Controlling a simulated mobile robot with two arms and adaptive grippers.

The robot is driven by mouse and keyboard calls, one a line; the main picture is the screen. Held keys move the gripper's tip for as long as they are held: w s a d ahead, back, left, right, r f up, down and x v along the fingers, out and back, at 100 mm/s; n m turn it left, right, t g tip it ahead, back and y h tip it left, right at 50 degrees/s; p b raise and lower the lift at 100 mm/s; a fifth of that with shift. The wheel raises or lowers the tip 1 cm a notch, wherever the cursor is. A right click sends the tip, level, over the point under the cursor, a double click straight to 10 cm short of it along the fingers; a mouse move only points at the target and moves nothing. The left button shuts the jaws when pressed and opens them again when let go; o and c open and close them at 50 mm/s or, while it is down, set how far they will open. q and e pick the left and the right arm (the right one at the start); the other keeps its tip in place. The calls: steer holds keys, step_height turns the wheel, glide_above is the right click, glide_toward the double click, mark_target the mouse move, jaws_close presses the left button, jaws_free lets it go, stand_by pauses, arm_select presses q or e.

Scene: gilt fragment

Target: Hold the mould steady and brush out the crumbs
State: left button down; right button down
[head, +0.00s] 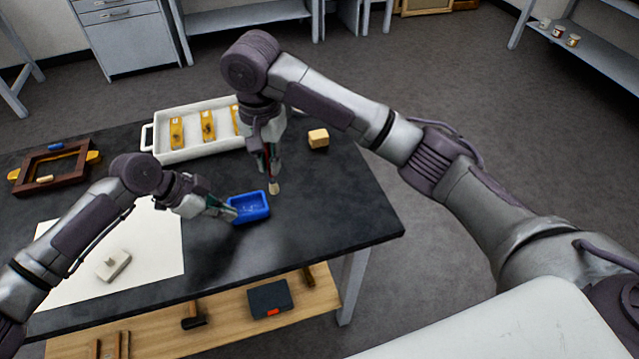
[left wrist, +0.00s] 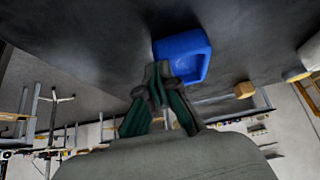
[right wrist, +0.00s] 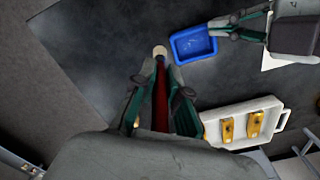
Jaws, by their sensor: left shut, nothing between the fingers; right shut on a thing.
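The blue mould (head: 264,210) is a small open tray on the dark table, also in the left wrist view (left wrist: 186,52) and the right wrist view (right wrist: 193,46). Faint light specks show on its floor, too small to tell clearly. My left gripper (head: 231,212) is shut with nothing between its fingers, its tips at the mould's left side; I cannot tell whether they touch it. My right gripper (head: 271,168) is shut on the brush (head: 274,188), which points down just right of and behind the mould. Its red handle (right wrist: 160,95) and pale tip show in the right wrist view.
A white tray (head: 168,157) with several yellow pieces stands at the back. A tan block (head: 318,138) is at the back right. A white sheet (head: 160,243) with a pale block (head: 114,265) and a brown frame (head: 22,180) lie left. The table's right part is clear.

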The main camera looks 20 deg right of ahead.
arm_select(q)
steer(key=shift+s+a+f, duration=0.1)
steer(key=shift+f, duration=0.1)
arm_select(e)
steer(key=w+a+m, duration=0.2)
steer(key=w+a, duration=0.1)
steer(key=a, duration=0.1)
steer(key=f, duration=0.4)
steer(key=a+f, duration=0.1)
steer(key=f, duration=0.2)
steer(key=shift+s+a, duration=0.1)
steer(key=shift+s, duration=0.05)
steer(key=shift+a, duration=1.55)
steer(key=shift+d, duration=1.9)
steer(key=shift+a, duration=2)
steer(key=d, duration=0.4)
steer(key=shift+d, duration=0.15)
steer(key=shift+a, duration=2)
steer(key=shift+d, duration=1.8)
step_height(320, 180, up, 8)
steer(key=shift+d, duration=0.15)
